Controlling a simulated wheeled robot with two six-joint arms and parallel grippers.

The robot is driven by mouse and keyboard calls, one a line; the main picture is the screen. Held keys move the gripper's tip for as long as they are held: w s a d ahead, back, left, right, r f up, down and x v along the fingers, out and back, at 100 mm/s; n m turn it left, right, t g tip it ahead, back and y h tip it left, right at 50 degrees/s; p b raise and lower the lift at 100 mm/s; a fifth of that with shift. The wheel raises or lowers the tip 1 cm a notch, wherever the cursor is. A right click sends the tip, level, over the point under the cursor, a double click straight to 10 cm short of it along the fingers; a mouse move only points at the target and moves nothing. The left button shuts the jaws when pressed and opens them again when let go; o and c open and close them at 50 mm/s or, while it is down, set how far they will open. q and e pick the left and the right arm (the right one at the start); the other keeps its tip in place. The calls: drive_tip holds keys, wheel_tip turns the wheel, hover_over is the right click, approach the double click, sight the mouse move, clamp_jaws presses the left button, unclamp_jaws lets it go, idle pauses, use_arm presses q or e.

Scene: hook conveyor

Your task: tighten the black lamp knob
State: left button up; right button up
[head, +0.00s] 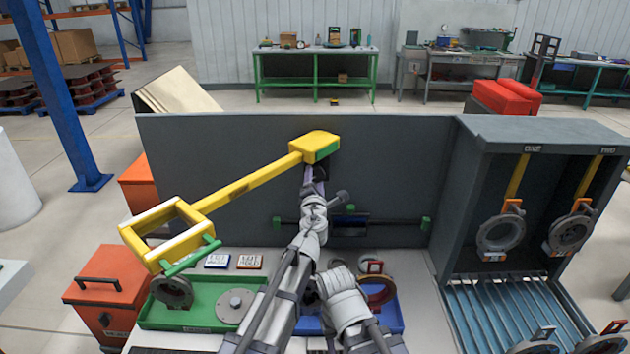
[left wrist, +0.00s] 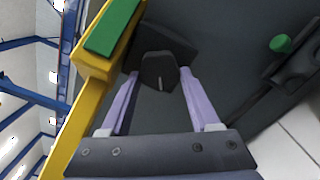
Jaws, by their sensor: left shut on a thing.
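The black lamp knob (left wrist: 158,72) sits at the dark wall panel, beside the yellow arm's head. In the head view the knob (head: 320,172) is small and partly hidden by my gripper. The yellow lamp arm (head: 245,183) slants down left from its green-sided head (head: 315,146) to a rectangular lamp frame (head: 172,232) with a green handle. My left gripper (head: 314,182) reaches up to the knob from below. In the left wrist view its two purple fingers (left wrist: 157,92) stand on either side of the knob and are shut on it. My right gripper cannot be made out.
A green tray (head: 150,318) with a grey disc and a blue tray (head: 398,322) with a ring stand on the bench below. A bar with green ends (head: 426,224) crosses the panel. At right, a booth (head: 462,190) holds rings on hooks. An orange bin (head: 108,290) stands left.

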use_arm(q)
drive_tip(key=shift+s+r+m, duration=0.1)
drive_tip(key=shift+m, duration=1.9)
drive_tip(key=o, duration=1.4)
drive_tip(key=shift+c, duration=0.2)
drive_tip(key=s, duration=0.7)
drive_tip(key=shift+s, duration=0.35)
